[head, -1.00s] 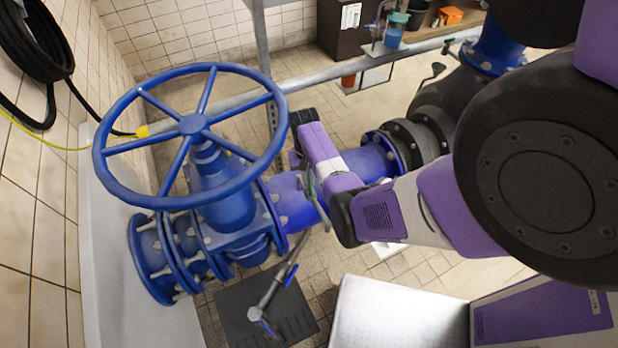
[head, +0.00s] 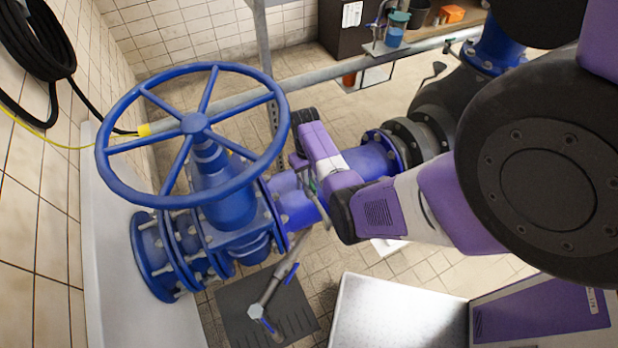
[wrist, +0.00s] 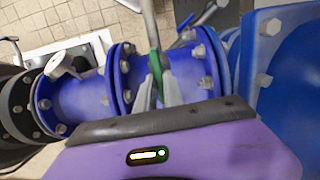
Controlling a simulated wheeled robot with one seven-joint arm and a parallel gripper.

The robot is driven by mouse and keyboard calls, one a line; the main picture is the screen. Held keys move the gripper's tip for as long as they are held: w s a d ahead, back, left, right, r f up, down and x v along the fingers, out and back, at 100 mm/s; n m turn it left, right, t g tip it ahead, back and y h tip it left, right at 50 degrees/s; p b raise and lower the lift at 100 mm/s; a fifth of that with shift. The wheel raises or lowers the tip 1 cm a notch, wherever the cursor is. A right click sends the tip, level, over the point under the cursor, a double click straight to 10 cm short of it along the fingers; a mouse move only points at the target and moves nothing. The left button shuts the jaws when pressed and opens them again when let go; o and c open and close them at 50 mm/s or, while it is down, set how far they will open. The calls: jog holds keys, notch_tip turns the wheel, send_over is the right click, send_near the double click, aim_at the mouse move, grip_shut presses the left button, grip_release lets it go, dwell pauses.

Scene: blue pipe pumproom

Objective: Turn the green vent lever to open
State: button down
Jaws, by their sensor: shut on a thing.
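The green vent lever (wrist: 155,66) shows in the wrist view as a narrow green handle below a grey pipe, in front of the blue flanged pipe. My gripper (wrist: 158,88) has its two pale fingers closed on the lever, one on each side.
A large blue handwheel (head: 193,124) on a valve stands left of my wrist. A thin pipe with a blue-handled tap (head: 268,322) rises from a dark floor plate (head: 238,318) below. A grey rail (head: 345,75) crosses behind. Tiled floor shows around the pipes.

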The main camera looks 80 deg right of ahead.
jog(key=c, duration=1.5)
grip_release()
jog(key=r, duration=0.7)
jog(key=shift+w+d+r, duration=0.25)
jog(key=shift+d+r, duration=0.05)
jog(key=shift+r, duration=0.1)
